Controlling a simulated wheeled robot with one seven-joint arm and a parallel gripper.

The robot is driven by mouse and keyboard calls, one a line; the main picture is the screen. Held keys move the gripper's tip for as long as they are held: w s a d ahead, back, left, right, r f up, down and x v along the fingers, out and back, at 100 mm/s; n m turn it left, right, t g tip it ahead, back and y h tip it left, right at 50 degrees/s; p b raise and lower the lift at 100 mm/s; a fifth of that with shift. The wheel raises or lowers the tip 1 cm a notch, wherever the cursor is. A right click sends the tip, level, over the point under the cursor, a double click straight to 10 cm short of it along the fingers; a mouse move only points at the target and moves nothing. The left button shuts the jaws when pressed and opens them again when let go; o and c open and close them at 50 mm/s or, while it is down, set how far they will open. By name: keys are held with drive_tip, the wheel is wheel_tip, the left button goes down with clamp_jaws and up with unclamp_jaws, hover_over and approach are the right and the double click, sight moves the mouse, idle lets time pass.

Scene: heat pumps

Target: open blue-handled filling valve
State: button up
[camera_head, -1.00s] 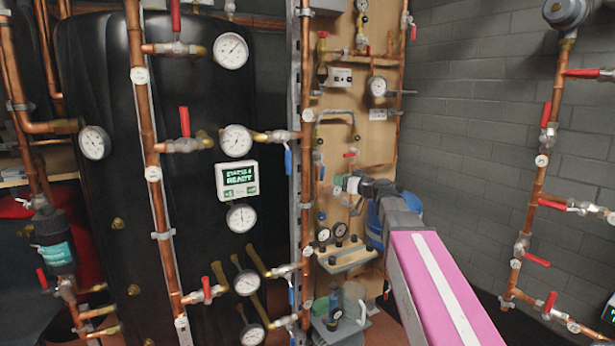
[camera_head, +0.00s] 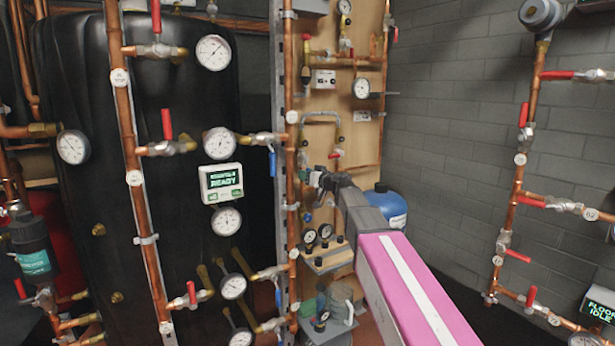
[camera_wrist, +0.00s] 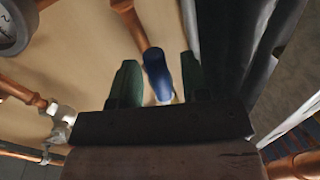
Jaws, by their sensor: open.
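In the wrist view, a blue handle (camera_wrist: 157,74) stands between the two green fingers of my gripper (camera_wrist: 160,72). The fingers are open, with a gap on each side of the handle, wider on the right. A copper pipe (camera_wrist: 130,25) runs up from behind the handle over the wooden board. In the head view, my gripper (camera_head: 314,179) is at the wooden board, just right of the copper riser pipe. The handle between the fingers is hidden or too small to make out there. Other blue handles (camera_head: 272,162) hang left of that riser.
A metal post (camera_head: 280,90) and copper riser (camera_head: 291,150) stand just left of my gripper. A gauge (camera_wrist: 12,25) and a pipe fitting (camera_wrist: 62,115) are close on the wrist view's left. A blue tank (camera_head: 385,205) stands behind my arm. A brick wall (camera_head: 450,130) is at right.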

clamp_jaws()
drive_tip(key=shift+w+d+n, duration=0.2)
drive_tip(key=shift+d+n, duration=0.15)
drive_tip(key=shift+n, duration=0.45)
unclamp_jaws()
drive_tip(key=v, duration=1.1)
